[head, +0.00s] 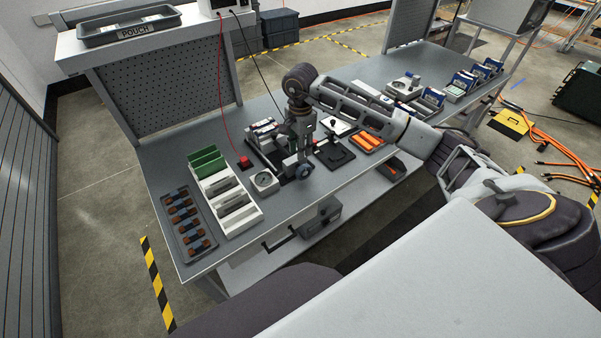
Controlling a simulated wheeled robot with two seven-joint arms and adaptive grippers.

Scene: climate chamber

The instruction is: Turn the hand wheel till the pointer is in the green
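My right arm reaches in from the right, and its gripper (303,152) points down over the workbench (340,181). My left gripper is not in view.
Orange parts (368,140) and a black stand (335,154) lie to the right.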

